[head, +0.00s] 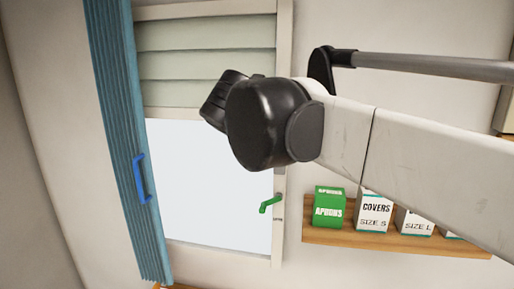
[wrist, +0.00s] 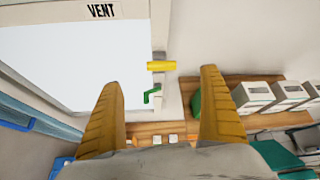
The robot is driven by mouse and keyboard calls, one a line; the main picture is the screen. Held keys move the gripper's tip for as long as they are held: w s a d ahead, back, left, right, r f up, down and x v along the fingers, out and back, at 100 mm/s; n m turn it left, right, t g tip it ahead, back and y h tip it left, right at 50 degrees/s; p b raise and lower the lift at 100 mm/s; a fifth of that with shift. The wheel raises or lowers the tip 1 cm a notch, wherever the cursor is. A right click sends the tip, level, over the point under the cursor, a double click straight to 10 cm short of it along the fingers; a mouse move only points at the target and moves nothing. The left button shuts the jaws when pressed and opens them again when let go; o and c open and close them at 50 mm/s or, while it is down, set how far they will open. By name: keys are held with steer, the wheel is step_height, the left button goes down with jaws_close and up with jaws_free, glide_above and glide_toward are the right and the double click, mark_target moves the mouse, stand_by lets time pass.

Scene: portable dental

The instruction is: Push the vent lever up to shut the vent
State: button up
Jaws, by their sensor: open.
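In the wrist view, a short yellow lever (wrist: 161,66) sticks out from the right side of the white frame, level and below and right of the VENT label (wrist: 101,12). It is the likely vent lever; in the head view my arm hides that spot. A green handle (wrist: 152,96) sits just below it; it also shows in the head view (head: 270,203). My gripper (wrist: 161,78) is open and empty, its yellow fingers wide apart. In the picture the lever lies between and slightly above the fingertips, with no contact visible. The vent slats (head: 205,65) show above the white pane.
A blue curtain (head: 125,130) with a blue handle (head: 141,178) hangs at the left. A wooden shelf (head: 400,243) at the right carries a green box (head: 328,207) and several white boxes (head: 373,210). The wall above the shelf boxes is bare in the wrist view.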

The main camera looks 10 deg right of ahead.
steer(key=shift+s+a+r, duration=0.15)
steer(key=shift+s, duration=0.15)
steer(key=c, duration=0.5)
steer(key=f+t+b, duration=0.1)
steer(key=f, duration=0.1)
steer(key=f+t+h+b, duration=0.1)
steer(key=f+b, duration=0.1)
steer(key=f+m+t+h+b, duration=0.1)
steer(key=f+b, duration=0.1)
steer(key=f, duration=0.1)
steer(key=shift+w+d+f, duration=0.1)
steer(key=shift+w+d, duration=0.1)
steer(key=shift+w, duration=0.05)
jaws_close()
steer(key=s+a+f+t+b, duration=0.2)
steer(key=s+f+t+b, duration=0.3)
steer(key=s+t, duration=0.2)
steer(key=p+x, duration=0.2)
steer(key=x, duration=1.2)
steer(key=shift+w+m+p, duration=0.3)
steer(key=shift+p, duration=0.1)
